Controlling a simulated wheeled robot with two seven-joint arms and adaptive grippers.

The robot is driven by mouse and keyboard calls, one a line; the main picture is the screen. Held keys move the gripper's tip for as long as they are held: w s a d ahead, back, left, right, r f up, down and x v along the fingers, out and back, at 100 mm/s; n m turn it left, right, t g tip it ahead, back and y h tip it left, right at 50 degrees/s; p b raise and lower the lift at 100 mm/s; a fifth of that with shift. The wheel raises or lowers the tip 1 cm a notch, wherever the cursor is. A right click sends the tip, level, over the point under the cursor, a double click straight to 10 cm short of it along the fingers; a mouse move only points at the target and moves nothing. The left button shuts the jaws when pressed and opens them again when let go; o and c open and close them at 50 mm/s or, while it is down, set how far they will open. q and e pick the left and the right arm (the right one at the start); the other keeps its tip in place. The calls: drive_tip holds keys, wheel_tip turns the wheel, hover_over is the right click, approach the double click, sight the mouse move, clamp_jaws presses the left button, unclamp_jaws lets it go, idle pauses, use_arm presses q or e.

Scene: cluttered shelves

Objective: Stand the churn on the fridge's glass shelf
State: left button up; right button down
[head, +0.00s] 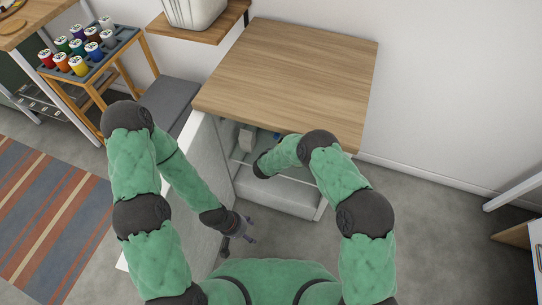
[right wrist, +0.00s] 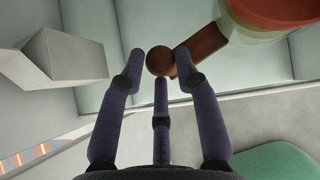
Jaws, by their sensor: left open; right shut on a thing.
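In the right wrist view, my right gripper (right wrist: 160,70) has its fingers closed around the brown, ball-ended handle of a thing I take for the churn (right wrist: 268,12). Its body is rounded, red-brown with a pale green part, and cut off by the picture's top edge. Whether it touches a shelf, I cannot tell. In the head view, the right forearm reaches into the open fridge (head: 275,190) and the gripper and churn are hidden. The glass shelf (head: 244,161) shows as a pale edge inside. My left gripper (head: 246,234) is open and empty, low beside the fridge door.
The fridge door (head: 183,185) stands open on the left. A pale, boxy item (head: 247,138) is inside the fridge, at the left. A wooden top (head: 290,75) overhangs the fridge. A rack of paint-coloured jars (head: 85,47) and a grey bench (head: 168,104) stand to the left.

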drive_tip(key=shift+r, duration=0.15)
drive_tip(key=c, duration=0.9)
unclamp_jaws()
